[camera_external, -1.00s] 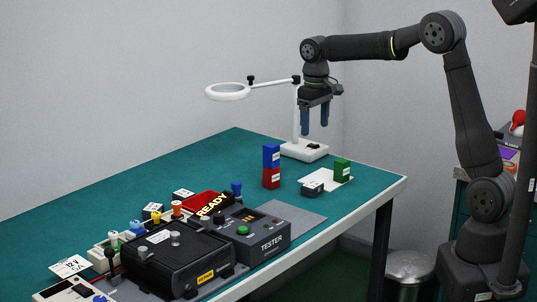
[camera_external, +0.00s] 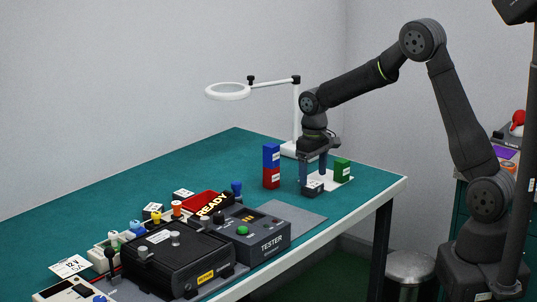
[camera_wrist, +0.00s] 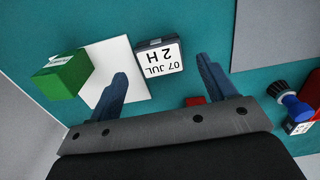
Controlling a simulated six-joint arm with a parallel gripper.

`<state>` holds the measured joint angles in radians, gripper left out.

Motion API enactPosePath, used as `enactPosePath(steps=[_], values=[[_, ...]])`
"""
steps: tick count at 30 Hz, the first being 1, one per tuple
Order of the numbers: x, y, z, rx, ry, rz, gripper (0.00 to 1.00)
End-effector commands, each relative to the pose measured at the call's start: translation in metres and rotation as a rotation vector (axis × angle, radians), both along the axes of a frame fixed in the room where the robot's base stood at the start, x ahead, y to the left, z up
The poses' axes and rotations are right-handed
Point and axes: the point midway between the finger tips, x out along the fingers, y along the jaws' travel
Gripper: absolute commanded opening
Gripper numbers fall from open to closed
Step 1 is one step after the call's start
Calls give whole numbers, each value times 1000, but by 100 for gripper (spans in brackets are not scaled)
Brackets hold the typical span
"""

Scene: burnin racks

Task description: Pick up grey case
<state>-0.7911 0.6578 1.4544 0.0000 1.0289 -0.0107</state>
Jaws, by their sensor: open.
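The grey case (camera_external: 312,188) is a small dark grey box with a white label on the table, at the edge of a white card. In the wrist view the grey case (camera_wrist: 158,57) shows its label "07 JUL 2H" and lies ahead of the space between the fingertips. My gripper (camera_external: 313,170) is low over the table, just behind the case, with its fingers spread. In the wrist view my gripper (camera_wrist: 162,72) is open and empty, one finger over the white card and the other over the green table. I cannot tell whether the fingers flank the case.
A green block (camera_external: 342,170) stands close by on the white card (camera_external: 338,183). A blue block (camera_external: 271,155) sits on a red block (camera_external: 271,178) to the left. A magnifier lamp (camera_external: 228,91) stands behind. The tester (camera_external: 262,238) is toward the front.

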Motion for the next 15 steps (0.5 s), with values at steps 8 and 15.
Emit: enactPosePath(steps=[8, 15], values=[[-1, 0, -27, -1, 1, 0, 76], [-1, 0, -27, 0, 0, -1, 67]])
